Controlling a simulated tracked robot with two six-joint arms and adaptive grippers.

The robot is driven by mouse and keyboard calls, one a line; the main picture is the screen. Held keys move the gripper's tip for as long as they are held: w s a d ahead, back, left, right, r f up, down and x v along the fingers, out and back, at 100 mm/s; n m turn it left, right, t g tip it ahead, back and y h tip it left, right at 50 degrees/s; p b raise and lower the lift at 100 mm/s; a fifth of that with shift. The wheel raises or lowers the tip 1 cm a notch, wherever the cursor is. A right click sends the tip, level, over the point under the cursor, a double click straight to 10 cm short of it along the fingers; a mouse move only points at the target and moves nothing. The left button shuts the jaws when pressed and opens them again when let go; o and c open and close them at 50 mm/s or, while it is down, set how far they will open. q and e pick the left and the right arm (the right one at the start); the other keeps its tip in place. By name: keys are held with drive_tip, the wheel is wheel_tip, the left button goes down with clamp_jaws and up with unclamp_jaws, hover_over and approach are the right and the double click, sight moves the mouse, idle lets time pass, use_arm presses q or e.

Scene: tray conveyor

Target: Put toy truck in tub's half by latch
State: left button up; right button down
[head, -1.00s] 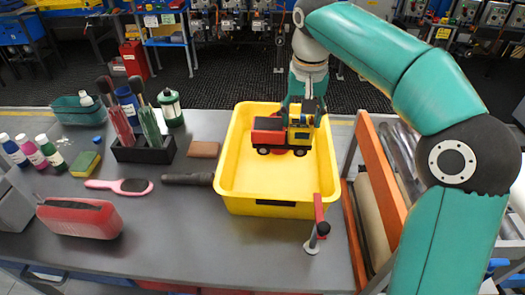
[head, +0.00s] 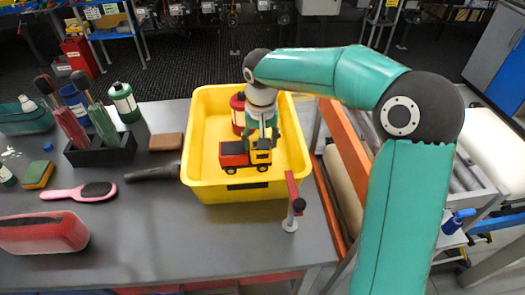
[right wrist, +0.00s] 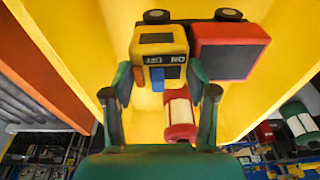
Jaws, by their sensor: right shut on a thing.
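The toy truck (head: 244,156), with a yellow cab and a red and black bed, is inside the yellow tub (head: 238,194), toward its front wall. My right gripper (head: 262,134) is shut on the truck by its cab. In the right wrist view the fingers (right wrist: 165,92) stand on both sides of the yellow cab (right wrist: 160,42). I cannot tell whether the wheels touch the tub floor. The red latch (head: 293,196) with a dark knob stands by the tub's front right corner. My left gripper is out of view.
A red canister (head: 238,118) stands in the tub's back part, behind the truck. Left of the tub are a brown block (head: 166,142), a dark-handled tool (head: 152,173) and a green canister (head: 124,104). An orange rail (head: 350,150) runs on the right.

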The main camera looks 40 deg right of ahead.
drive_tip(key=shift+f, duration=2.25)
drive_tip(key=shift+c, duration=1.6)
unclamp_jaws()
drive_tip(key=r, duration=0.4)
drive_tip(key=s+r, duration=0.1)
drive_tip(key=r, duration=0.3)
drive_tip(key=a+r, duration=0.1)
drive_tip(key=r, duration=0.3)
drive_tip(key=shift+s, duration=0.35)
